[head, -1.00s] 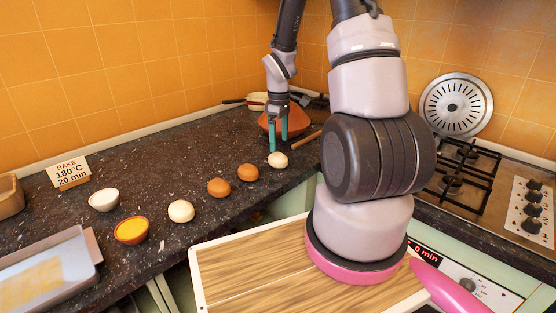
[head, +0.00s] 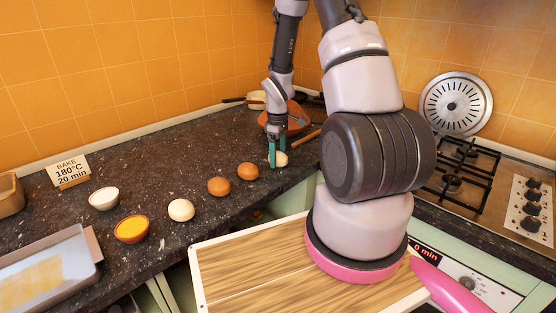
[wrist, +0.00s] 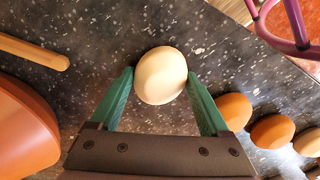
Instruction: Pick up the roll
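The roll at the end of the row is a pale cream, rounded piece (head: 281,159) on the dark speckled counter. It also shows in the wrist view (wrist: 161,76). My gripper (head: 277,160) points down over it, with its two green fingers apart. In the wrist view my gripper (wrist: 160,78) has one fingertip on each side of the pale roll, very close to its sides. I cannot tell whether they touch it. In the head view the near finger hides part of the roll, which rests on the counter.
Two brown rolls (head: 247,171) (head: 219,186) and another pale roll (head: 181,210) lie in a row to the left. A rolling pin (wrist: 32,50) and an orange-brown bowl (wrist: 22,130) are close to my gripper. A wooden board (head: 235,265) is in front.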

